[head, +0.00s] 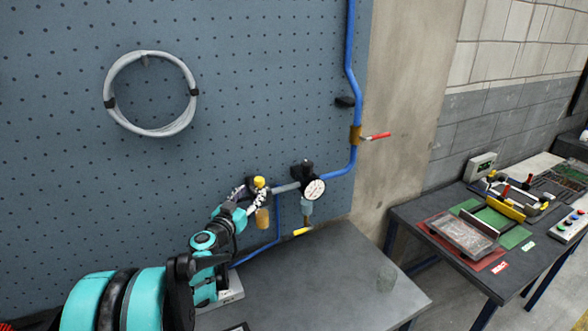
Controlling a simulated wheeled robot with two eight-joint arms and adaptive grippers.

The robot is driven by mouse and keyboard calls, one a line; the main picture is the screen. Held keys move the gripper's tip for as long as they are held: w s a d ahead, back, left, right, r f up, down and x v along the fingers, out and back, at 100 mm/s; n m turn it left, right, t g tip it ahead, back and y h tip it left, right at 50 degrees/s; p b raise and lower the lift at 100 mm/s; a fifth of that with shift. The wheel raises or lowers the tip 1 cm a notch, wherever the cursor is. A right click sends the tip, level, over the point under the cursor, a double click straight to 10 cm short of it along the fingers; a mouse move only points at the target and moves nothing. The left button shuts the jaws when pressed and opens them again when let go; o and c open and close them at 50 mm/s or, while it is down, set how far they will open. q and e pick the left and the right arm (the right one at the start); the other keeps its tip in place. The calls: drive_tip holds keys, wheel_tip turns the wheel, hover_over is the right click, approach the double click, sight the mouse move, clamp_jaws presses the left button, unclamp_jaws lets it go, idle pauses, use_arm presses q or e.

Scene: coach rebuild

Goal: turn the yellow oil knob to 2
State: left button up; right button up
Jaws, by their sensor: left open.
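The yellow oil knob (259,181) sits on top of a small amber-bowled unit (262,217) on the pipe run along the blue pegboard. My left gripper (249,196) is open, just to the lower left of the knob, and partly covers the unit. The picture is too small to tell whether a finger touches the knob. The number the knob points to cannot be read. My right gripper is not in view.
A round gauge (314,190) sits right of the knob, with a blue pipe (353,90) rising to a red-handled valve (376,136). A cable coil (116,113) hangs upper left.

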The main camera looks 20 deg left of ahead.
sight(257, 184)
use_arm(q)
drive_tip(key=shift+w+a+r, duration=0.1)
drive_tip(key=shift+w+a, duration=0.15)
drive_tip(key=shift+w, duration=0.4)
drive_tip(key=w, duration=0.6)
drive_tip(key=shift+w+a, duration=0.15)
drive_tip(key=shift+a, duration=0.1)
clamp_jaws()
